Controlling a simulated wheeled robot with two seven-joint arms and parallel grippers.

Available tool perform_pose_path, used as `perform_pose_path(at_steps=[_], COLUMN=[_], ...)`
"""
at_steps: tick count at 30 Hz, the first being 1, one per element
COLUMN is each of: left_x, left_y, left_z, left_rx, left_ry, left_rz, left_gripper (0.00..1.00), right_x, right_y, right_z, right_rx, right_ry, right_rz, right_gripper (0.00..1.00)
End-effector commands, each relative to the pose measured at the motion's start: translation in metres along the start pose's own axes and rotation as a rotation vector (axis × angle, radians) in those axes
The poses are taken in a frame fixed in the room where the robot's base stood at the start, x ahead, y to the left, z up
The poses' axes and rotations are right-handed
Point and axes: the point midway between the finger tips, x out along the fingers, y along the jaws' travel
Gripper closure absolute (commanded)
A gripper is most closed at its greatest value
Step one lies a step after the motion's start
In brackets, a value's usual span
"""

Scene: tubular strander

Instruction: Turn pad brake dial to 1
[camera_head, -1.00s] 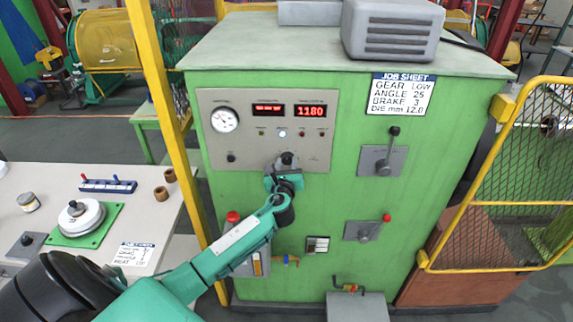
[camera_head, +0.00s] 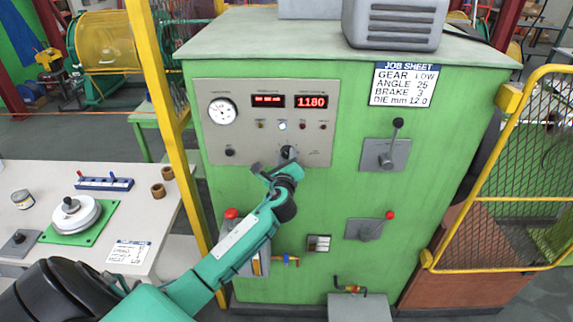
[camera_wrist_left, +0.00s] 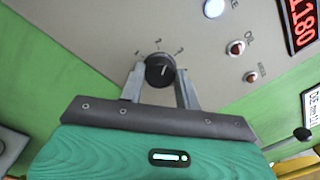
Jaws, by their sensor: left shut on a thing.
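The brake dial is a round black knob (camera_head: 288,152) low on the grey panel of the green cabinet. In the left wrist view the knob (camera_wrist_left: 159,69) has several small marks above it, too small to read surely. Its pointer setting is not clear. My left gripper (camera_head: 276,163) reaches it from below; in the wrist view its two grey fingers (camera_wrist_left: 160,78) stand on either side of the knob, shut on it. The job sheet (camera_head: 403,85) on the cabinet reads GEAR LOW, ANGLE 25, BRAKE 3, DIE mm 12.0. My right gripper is not in view.
A smaller black knob (camera_head: 230,152) sits left on the panel, below a gauge (camera_head: 222,111). Levers (camera_head: 388,155) (camera_head: 371,228) stick out at right. A red button (camera_head: 231,213) is near my forearm. A yellow post (camera_head: 170,130) stands left, a yellow mesh guard (camera_head: 520,170) right.

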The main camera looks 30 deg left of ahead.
Motion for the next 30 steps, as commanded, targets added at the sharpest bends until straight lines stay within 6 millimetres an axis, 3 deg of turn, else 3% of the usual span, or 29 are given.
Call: perform_pose_path(at_steps=[6, 30], left_x=[0.0, 0.0], left_y=[0.003, 0.004], left_z=[-0.005, -0.005], left_rx=[-0.21, -0.96], left_ry=[-0.01, -0.047], left_rz=[-0.001, -0.008], left_gripper=[0.9, 0.9], right_x=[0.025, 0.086], right_y=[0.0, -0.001], right_z=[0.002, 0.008], right_rx=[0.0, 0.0], right_ry=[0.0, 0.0], right_rz=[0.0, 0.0], right_gripper=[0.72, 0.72])
